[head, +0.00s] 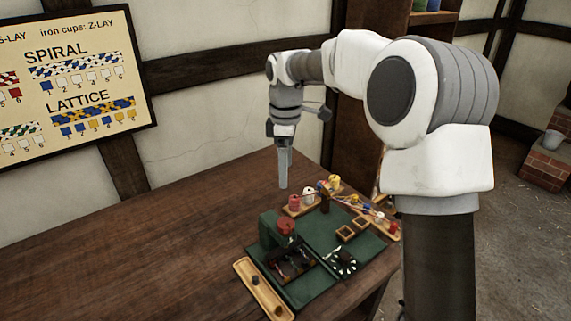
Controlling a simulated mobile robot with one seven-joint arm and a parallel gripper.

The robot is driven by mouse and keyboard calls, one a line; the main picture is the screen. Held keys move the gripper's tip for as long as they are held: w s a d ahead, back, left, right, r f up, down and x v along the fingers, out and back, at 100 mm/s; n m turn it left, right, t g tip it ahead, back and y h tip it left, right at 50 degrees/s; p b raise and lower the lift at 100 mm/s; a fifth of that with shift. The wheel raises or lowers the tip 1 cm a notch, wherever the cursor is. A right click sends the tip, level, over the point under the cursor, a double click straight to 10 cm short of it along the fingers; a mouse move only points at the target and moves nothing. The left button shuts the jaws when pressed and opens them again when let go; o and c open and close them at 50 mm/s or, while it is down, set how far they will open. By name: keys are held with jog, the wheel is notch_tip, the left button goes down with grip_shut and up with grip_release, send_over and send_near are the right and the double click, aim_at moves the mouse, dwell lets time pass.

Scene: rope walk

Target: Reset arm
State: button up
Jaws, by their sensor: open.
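My arm reaches out from the right over a brown wooden table (130,262). My gripper (283,184) hangs pointing straight down at the wrist's end, above the table behind the green mat. It is open, with nothing visible in it. The fingers show almost edge-on, so the gap between them is hard to see. No object touches the gripper.
Spools (308,195) stand behind. A long wooden tray (262,290) lies at the front. The table's left side is clear. A pattern board (75,85) hangs on the wall.

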jog(key=s+d+r+m+t, duration=0.1)
jog(key=s+d+r+m, duration=0.25)
jog(key=s, duration=0.45)
jog(key=s+d+r+m+t, duration=0.25)
jog(key=s+r+m, duration=0.25)
jog(key=s, duration=0.3)
jog(key=s+d+f+m+t, duration=0.1)
jog(key=s+d+m, duration=0.1)
jog(key=s, duration=0.5)
jog(key=s+d+f+m+t, duration=0.1)
jog(key=s+d+m, duration=0.2)
jog(key=s+m, duration=0.2)
jog(key=shift+s+f, duration=0.35)
jog(key=shift+s, duration=0.6)
jog(key=shift+m, duration=0.25)
